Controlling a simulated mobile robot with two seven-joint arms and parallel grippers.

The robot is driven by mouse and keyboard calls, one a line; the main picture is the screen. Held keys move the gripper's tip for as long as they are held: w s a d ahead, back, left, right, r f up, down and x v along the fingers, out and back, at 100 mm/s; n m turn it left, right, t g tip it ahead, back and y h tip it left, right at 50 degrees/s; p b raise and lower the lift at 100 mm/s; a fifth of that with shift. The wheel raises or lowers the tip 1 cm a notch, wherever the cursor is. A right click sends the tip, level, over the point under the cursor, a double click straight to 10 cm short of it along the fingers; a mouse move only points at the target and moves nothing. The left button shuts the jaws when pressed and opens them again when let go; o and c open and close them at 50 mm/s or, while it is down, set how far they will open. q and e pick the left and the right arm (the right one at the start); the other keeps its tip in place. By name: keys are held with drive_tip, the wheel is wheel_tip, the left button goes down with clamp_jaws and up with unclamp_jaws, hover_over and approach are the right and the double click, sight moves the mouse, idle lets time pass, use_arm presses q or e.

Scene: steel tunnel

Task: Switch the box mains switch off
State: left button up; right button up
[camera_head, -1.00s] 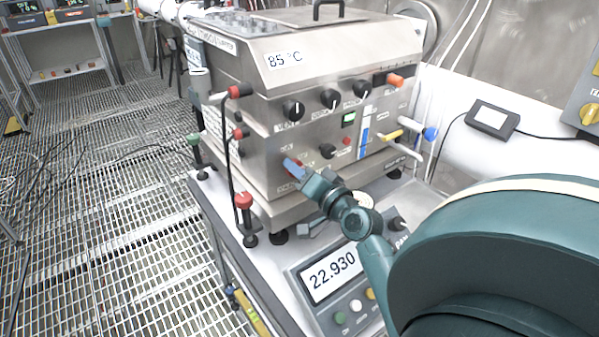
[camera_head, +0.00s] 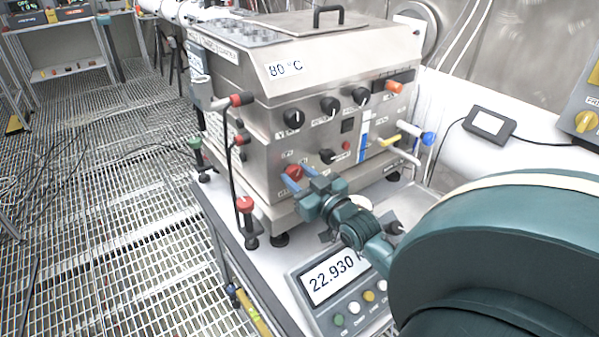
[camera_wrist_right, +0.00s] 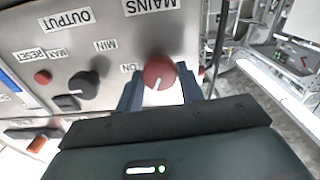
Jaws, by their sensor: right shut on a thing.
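The steel box (camera_head: 340,62) stands on the bench, with a red mains knob (camera_head: 293,173) low on the left of its front panel. The knob (camera_wrist_right: 158,72) also shows in the right wrist view, by a MAINS label. Its white pointer line aims toward my gripper, not straight at the ON label. My right gripper (camera_head: 297,179) is shut on the knob, one blue finger at each side. In the right wrist view the gripper (camera_wrist_right: 160,92) fingers flank it. The box's display (camera_head: 285,69) reads 80 °C, and its small panel window (camera_head: 348,125) is dark. My left gripper is out of view.
Black knobs (camera_head: 330,105) and a small red button (camera_head: 346,146) sit near on the panel. A scale display (camera_head: 332,275) reading 22.930 lies below my gripper.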

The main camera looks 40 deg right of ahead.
sight(287, 131)
drive_tip(key=shift+n, duration=2.7)
drive_tip(key=o, duration=1)
wheel_tip(287, 131, up, 10)
drive_tip(key=shift+r, duration=0.1)
